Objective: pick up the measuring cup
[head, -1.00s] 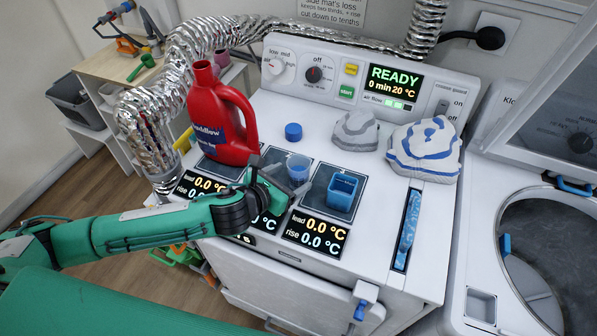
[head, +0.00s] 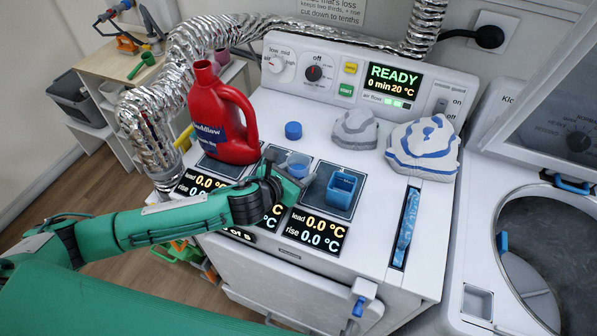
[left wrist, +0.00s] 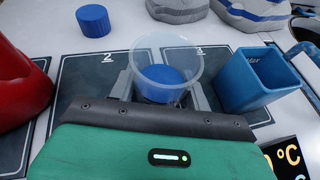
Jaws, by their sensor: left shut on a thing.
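The measuring cup (head: 298,162) is a clear round cup with something blue in its bottom. It stands upright over the middle dark pad of the white machine; I cannot tell whether it touches the pad. In the left wrist view the cup (left wrist: 168,52) sits between the two grey fingers of my left gripper (left wrist: 163,92). In the head view my left gripper (head: 293,182) comes in from the left at the cup and is shut on it. The gripper body hides the cup's lower front side. My right gripper is not in view.
A blue square cup (head: 341,188) stands close to the right. A red jug (head: 222,120) stands to the left. A blue cap (head: 293,130) lies behind. Folded striped cloths (head: 424,150) lie at the back right, beyond a blue-filled slot (head: 407,230).

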